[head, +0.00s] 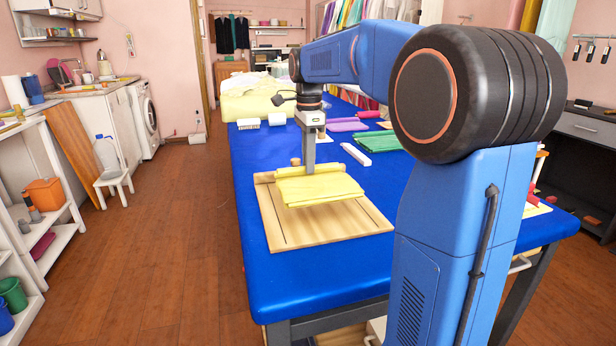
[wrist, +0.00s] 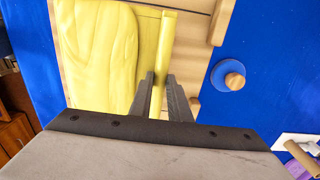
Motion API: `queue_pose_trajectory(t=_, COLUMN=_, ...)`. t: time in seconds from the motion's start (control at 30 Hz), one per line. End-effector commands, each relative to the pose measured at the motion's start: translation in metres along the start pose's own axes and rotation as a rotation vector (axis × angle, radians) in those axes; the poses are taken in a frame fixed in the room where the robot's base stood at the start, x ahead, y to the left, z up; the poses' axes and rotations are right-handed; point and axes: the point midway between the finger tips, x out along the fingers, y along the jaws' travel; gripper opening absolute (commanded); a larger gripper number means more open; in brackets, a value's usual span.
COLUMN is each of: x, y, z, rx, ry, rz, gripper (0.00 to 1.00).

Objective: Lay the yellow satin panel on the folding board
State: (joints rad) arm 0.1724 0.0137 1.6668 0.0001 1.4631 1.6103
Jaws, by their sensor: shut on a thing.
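The yellow satin panel (head: 322,190) is folded in layers and sits over the far half of the wooden folding board (head: 300,232). My gripper (head: 309,172) points down at the panel's far edge. In the wrist view my gripper (wrist: 162,80) is shut on a narrow yellow fold, and the broad part of the panel (wrist: 95,50) spreads to the left of it. A shadow lies on the board along the panel's near edge. I cannot tell whether the panel's underside rests on the board or hangs just above it. The near half of the board is bare.
The blue table (head: 250,160) carries the board near its left edge. A small wooden knob (wrist: 235,81) stands beside the board. A pale bar (head: 356,155), green cloth (head: 400,141) and purple cloth (head: 346,126) lie beyond it. A large yellow bundle (head: 258,103) is at the far end.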

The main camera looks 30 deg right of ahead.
Motion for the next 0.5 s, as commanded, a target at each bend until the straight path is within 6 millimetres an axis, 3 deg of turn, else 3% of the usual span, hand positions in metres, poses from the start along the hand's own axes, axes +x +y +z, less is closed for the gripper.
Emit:
queue_pose_trajectory(t=0.33, x=0.038, y=0.0, z=0.0, rx=0.0, ry=0.0, rz=0.002, gripper=0.0)
queue_pose_trajectory(t=0.5, x=0.042, y=0.0, z=0.0, rx=0.0, ry=0.0, rz=0.0, gripper=0.0)
